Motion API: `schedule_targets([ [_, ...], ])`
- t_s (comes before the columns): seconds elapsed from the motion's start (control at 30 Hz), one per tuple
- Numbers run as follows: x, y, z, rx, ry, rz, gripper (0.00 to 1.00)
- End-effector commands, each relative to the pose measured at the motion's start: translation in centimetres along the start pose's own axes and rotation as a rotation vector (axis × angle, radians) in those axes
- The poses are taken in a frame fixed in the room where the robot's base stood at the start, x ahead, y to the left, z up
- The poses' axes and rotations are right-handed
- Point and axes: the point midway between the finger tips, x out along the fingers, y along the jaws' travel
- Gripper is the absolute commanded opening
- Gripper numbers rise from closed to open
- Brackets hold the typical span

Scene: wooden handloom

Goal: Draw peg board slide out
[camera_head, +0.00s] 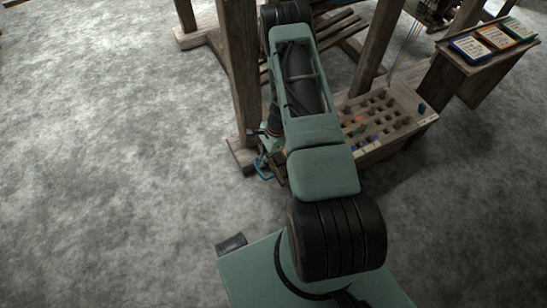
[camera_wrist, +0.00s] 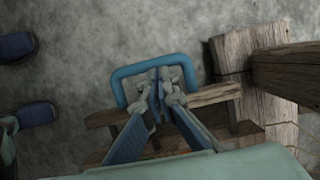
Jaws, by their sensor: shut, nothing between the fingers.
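A blue U-shaped handle (camera_wrist: 150,64) shows in the wrist view, joined to a wooden slatted part (camera_wrist: 215,95), seemingly the slide. The handle also shows in the head view (camera_head: 262,170), low beside the loom post. My gripper (camera_wrist: 160,82) is shut and empty, its fingertips together within the outline of the handle's loop. I cannot tell whether they touch the bar.
A thick wooden loom post (camera_head: 240,80) rises left of my arm; its foot also shows in the wrist view (camera_wrist: 235,60). A small shelf at the upper right holds coloured cards (camera_head: 493,37). Open grey floor (camera_head: 110,160) lies to the left.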

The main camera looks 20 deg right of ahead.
Motion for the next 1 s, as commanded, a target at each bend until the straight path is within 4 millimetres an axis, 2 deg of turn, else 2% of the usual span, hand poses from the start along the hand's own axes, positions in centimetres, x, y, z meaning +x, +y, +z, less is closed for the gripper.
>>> schedule_targets([
  [0.1,0.3,-0.1,1.1,-0.002,0.0,0.001,0.0],
  [0.43,0.3,0.0,1.2,-0.001,-0.003,0.002,0.0],
  [0.53,-0.2,-0.1,1.3,-0.001,-0.002,0.001,0.0],
  [1.0,-8.2,-0.1,1.4,-0.006,0.003,0.001,0.0],
])
